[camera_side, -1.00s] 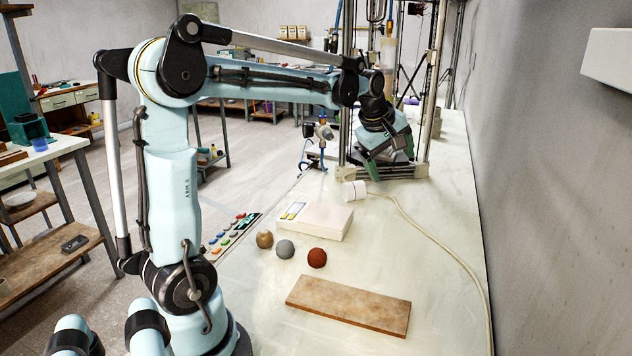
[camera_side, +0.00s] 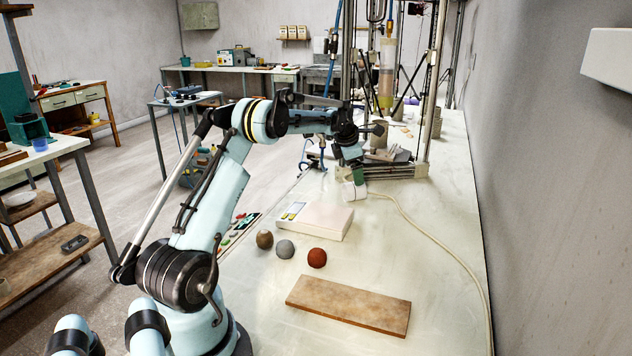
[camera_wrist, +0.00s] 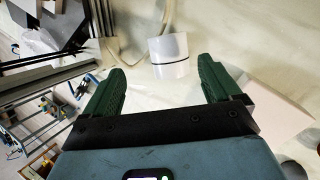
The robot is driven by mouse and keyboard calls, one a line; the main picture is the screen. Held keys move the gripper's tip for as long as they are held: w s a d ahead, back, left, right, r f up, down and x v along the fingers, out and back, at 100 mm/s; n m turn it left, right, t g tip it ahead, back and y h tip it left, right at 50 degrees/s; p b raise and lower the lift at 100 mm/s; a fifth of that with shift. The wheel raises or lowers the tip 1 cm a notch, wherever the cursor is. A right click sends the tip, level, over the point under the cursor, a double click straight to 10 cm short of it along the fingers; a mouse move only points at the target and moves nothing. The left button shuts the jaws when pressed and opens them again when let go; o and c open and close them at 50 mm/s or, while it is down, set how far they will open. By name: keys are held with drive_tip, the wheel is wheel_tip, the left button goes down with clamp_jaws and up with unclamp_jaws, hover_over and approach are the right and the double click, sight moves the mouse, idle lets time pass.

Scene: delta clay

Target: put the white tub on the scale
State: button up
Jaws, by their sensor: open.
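The white tub (camera_side: 354,193) stands on the pale bench behind the scale. In the wrist view the tub (camera_wrist: 170,68) is a white cylinder with a thin dark band, just beyond and between the green fingertips. My gripper (camera_side: 356,174) is low over the tub in the side view and partly covers it. In the wrist view my gripper (camera_wrist: 161,82) is open and empty, its fingers apart on either side of the tub's line. The scale (camera_side: 322,222) is a flat off-white box with a yellowish display. Its pale top (camera_wrist: 268,106) shows beyond the right finger.
Brown, grey and red balls (camera_side: 317,258) sit in front of the scale. A brown board (camera_side: 348,304) lies nearer the front. A pale cable (camera_side: 440,240) curves across the right side. A metal frame (camera_side: 425,110) stands behind the tub. The bench right of the scale is mostly clear.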

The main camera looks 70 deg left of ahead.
sight(353, 184)
wheel_tip(353, 184, down, 2)
drive_tip(key=shift+f, duration=0.1)
drive_tip(key=shift+s+d+x, duration=0.1)
drive_tip(key=shift+s+x, duration=0.05)
drive_tip(key=shift+x, duration=1.05)
drive_tip(key=shift+s+d+x, duration=0.15)
drive_tip(key=shift+x, duration=1.05)
drive_tip(key=shift+f, duration=0.15)
drive_tip(key=shift+c, duration=0.5)
drive_tip(key=c, duration=1.1)
drive_tip(key=shift+c, duration=0.2)
